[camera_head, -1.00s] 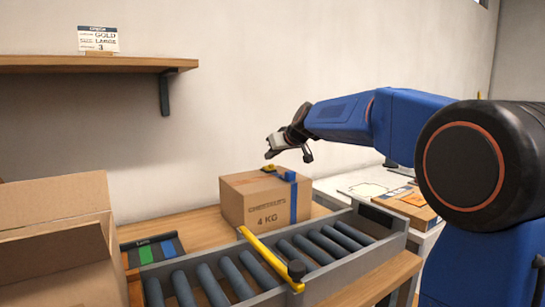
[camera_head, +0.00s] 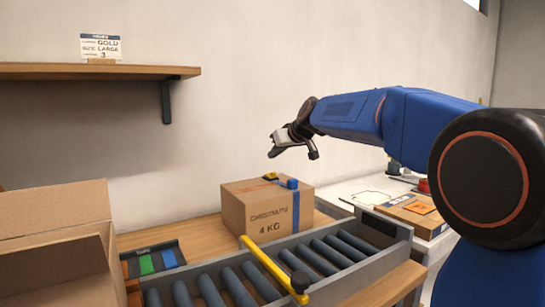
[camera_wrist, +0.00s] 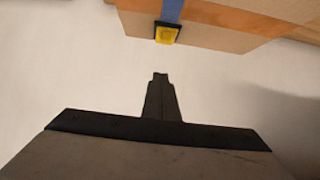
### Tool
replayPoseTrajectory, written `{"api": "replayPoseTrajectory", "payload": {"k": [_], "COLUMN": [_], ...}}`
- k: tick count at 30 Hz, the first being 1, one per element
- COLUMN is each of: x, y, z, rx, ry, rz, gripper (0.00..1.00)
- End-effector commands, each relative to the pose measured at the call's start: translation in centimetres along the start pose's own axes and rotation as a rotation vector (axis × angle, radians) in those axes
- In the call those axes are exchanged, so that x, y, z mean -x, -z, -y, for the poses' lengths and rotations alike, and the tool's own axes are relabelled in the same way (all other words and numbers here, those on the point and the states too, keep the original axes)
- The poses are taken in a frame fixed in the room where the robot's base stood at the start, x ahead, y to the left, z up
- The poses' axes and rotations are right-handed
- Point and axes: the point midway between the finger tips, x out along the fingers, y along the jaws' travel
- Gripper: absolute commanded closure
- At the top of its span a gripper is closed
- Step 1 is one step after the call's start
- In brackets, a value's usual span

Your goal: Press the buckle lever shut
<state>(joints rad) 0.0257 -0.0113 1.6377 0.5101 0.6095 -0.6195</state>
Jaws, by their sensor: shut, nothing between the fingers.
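The cardboard box (camera_head: 252,214), marked chestnuts 4 KG, stands upright on the table behind the conveyor. A blue strap (camera_head: 296,207) runs down its side, with a blue piece (camera_head: 289,183) on the top. The yellow buckle part (camera_head: 270,176) shows on the box top; whether its lever is up or down is too small to tell. In the wrist view a yellow piece on a dark base (camera_wrist: 166,34) sits at the end of the blue strap (camera_wrist: 172,10). My gripper (camera_head: 292,152) is shut and empty above the box, apart from it. Its dark finger (camera_wrist: 161,98) points toward the yellow piece.
A roller conveyor (camera_head: 270,275) with a yellow bar (camera_head: 272,268) across it lies in front of the box. An open carton (camera_head: 55,245) stands at left. A wall shelf (camera_head: 90,70) holds a sign. A side table with a flat box (camera_head: 412,214) is at right.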

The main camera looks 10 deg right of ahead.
Motion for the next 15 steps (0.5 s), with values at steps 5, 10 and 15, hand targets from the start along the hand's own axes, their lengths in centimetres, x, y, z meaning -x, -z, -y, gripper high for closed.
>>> {"api": "replayPoseTrajectory", "payload": {"k": [5,10,15], "x": [1.4,3.1,4.5], "y": [-1.7,-3.8,-5.7], "z": [-0.1,0.0,0.0], "rx": [-0.001,0.0,0.0], "ry": [-0.002,-0.002,-0.002], "rz": [-0.001,-0.002,-0.002], "gripper": [1.0,1.0,1.0]}}
